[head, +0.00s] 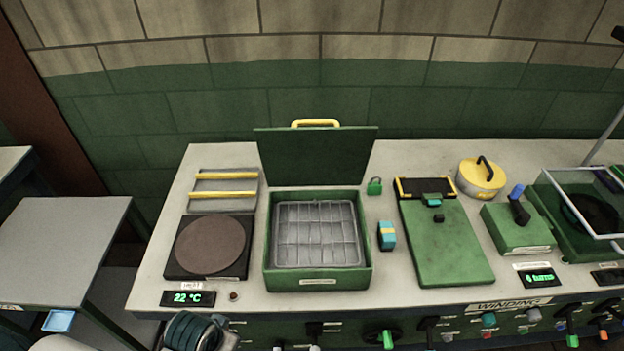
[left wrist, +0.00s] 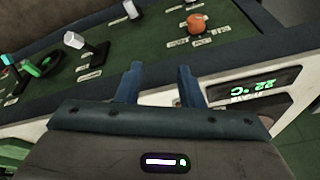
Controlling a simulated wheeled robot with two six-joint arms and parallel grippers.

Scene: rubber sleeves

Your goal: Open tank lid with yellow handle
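The green tank (head: 369,250) stands on the bench in the middle of the head view. Its green lid (head: 316,158) is up, standing near upright at the tank's back edge. The yellow handle (head: 316,122) shows above the lid's top edge. A grey gridded tray (head: 318,235) is visible inside the tank. My left gripper (left wrist: 159,84) is open and empty in the left wrist view, with its two blue fingers apart in front of the bench's front panel. In the head view only part of my left arm shows at the bottom left. My right gripper is not in view.
Left of the tank are a round brown plate (head: 210,245) and a rack with yellow bars (head: 224,193). The front panel carries several knobs and switches.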

